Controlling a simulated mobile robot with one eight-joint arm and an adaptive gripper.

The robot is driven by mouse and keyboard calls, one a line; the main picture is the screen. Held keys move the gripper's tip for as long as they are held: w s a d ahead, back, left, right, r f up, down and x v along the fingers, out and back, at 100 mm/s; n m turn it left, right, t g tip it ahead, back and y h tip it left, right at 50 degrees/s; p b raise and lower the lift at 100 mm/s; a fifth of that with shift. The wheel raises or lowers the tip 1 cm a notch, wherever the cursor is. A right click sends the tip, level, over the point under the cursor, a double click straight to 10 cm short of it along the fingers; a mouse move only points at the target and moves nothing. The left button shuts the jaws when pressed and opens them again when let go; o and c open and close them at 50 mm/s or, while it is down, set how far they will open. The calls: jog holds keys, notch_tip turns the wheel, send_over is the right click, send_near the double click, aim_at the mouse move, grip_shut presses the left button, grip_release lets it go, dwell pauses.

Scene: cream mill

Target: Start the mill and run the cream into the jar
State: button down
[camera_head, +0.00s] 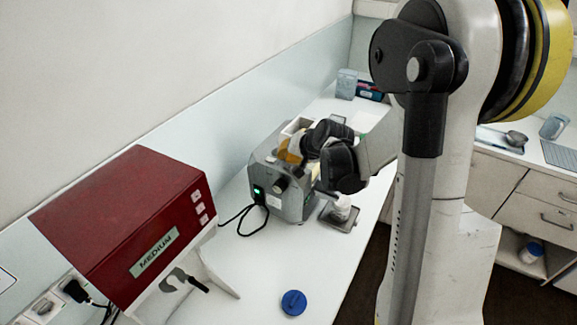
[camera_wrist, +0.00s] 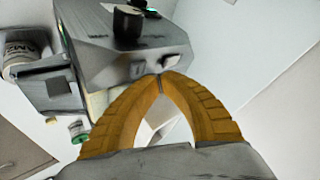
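The grey mill (camera_head: 283,185) stands on the white bench with a green-lit switch (camera_head: 258,190) and a dark knob (camera_head: 281,184) on its near end. In the wrist view the mill (camera_wrist: 100,55) fills the top, with its black knob (camera_wrist: 128,22) and two small pale tabs on its edge. A white jar (camera_head: 341,207) stands on a dark plate beside the mill; what looks like the same labelled jar (camera_wrist: 22,62) shows at left in the wrist view. My gripper (camera_wrist: 161,76) has its yellow fingertips together at the mill's edge, with nothing visible between them.
A red box marked MEDIUM (camera_head: 125,220) stands at near left. A blue lid (camera_head: 293,303) lies on the near bench. A black cable (camera_head: 238,222) runs beside the mill. Containers (camera_head: 347,83) stand at the back. Bench between lid and mill is mostly clear.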

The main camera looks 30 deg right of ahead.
aim_at(286, 165)
jog(key=shift+f, duration=0.1)
jog(key=shift+f+b, duration=0.35)
jog(key=shift+b, duration=0.2)
jog(key=shift+f+b, duration=0.35)
jog(key=shift+b, duration=0.05)
dwell(0.5)
jog(key=shift+r, duration=0.15)
dwell(0.3)
jog(key=shift+r+p, duration=0.5)
jog(key=shift+r, duration=0.15)
jog(key=shift+r, duration=0.1)
jog(key=shift+r+p, duration=1.7)
jog(key=shift+r, duration=0.75)
jog(key=shift+f, duration=0.1)
